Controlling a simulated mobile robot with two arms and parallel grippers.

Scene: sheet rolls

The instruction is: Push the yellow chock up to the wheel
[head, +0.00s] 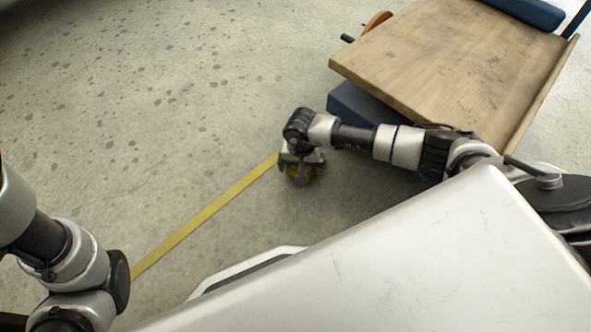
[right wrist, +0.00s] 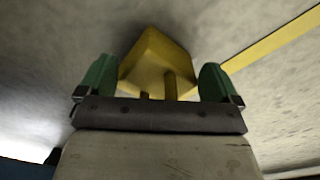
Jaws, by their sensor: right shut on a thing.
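The yellow chock (head: 304,175) shows in part under my right gripper (head: 301,178), low over the concrete floor. In the right wrist view the chock (right wrist: 155,60) lies between the green fingers of my right gripper (right wrist: 157,82), which is shut on it. A yellow upright part of the chock faces the palm. In the head view an orange-brown wheel (head: 377,21) shows in part at the far left edge of the cart, well away from the chock. My left arm is at the lower left, but its gripper is out of the picture.
A cart with a wooden deck (head: 450,55) and blue frame (head: 355,108) stands at the upper right, beyond my right arm. A yellow floor line (head: 205,215) runs diagonally to near the chock. The speckled floor to the left is clear.

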